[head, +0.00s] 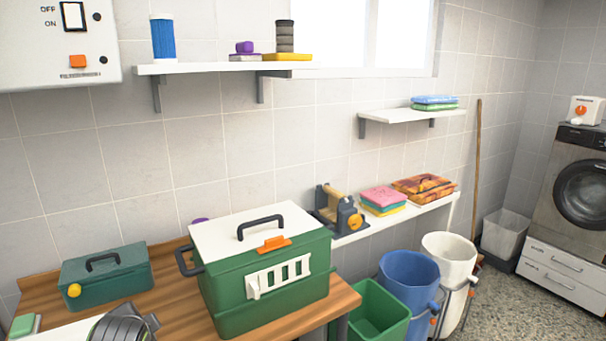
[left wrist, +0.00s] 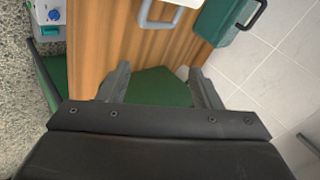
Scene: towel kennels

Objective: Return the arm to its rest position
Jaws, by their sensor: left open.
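My left gripper (left wrist: 158,72) shows in the left wrist view, with its two dark fingers spread wide apart and nothing held between them. Beyond the fingers lie the wooden table top (left wrist: 95,40) and a green surface (left wrist: 155,88) that I cannot identify. In the head view a dark grey ribbed shape (head: 122,326) shows at the bottom left; I cannot tell whether it is part of my arm. My right gripper is in neither view.
On the wooden table (head: 345,297) stand a large green kennel-like box (head: 262,302) with a white lid and a smaller green case (head: 108,279). A green bin (head: 368,312), blue bucket (head: 408,282) and white bucket (head: 449,262) stand right of it. Wall shelves hang above.

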